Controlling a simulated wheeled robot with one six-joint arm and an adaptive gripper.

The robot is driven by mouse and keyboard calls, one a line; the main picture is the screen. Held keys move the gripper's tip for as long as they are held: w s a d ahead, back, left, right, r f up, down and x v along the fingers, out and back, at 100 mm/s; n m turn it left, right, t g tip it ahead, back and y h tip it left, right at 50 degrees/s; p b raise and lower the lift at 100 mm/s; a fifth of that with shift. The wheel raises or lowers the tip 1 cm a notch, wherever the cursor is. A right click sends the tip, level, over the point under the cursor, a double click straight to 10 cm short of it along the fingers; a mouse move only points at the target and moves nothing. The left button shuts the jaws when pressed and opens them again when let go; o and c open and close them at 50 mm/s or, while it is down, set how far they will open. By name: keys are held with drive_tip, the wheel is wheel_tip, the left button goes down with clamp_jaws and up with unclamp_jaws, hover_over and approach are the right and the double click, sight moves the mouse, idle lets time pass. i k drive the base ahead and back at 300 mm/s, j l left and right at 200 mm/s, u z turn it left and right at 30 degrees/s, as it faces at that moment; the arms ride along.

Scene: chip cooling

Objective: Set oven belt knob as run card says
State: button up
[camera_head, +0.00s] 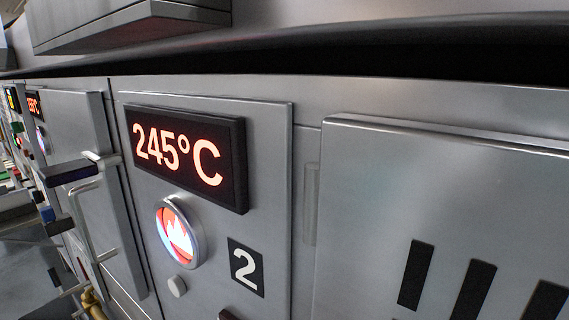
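The oven front fills the view, a grey metal panel (268,130). A dark display (238,165) on it reads 245°C in lit digits. Below it is a round lamp (175,235) with a lit white flame sign on red. A black label (246,268) shows the number 2. A dark reddish part is cut off by the bottom edge. I see no run card and no clearly marked belt knob. My gripper is not in view.
A slotted metal cover (440,200) stands at the right, with a dark gap above it. Another lit display (33,103) is farther left. Floor shows at lower left.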

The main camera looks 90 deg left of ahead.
sight(38, 196)
drive_tip(key=l+u, duration=0.1)
drive_tip(key=u, duration=0.3)
drive_tip(key=l+u, duration=0.15)
drive_tip(key=u, duration=0.2)
drive_tip(key=i+l+u, duration=0.1)
drive_tip(key=u, duration=0.75)
drive_tip(key=j+u, duration=0.1)
drive_tip(key=u, duration=0.85)
drive_tip(key=j+u, duration=0.1)
drive_tip(key=u, duration=0.4)
drive_tip(key=i+u, duration=0.1)
drive_tip(key=u, duration=0.85)
drive_tip(key=i+j+z, duration=0.25)
drive_tip(key=i+j, duration=1.05)
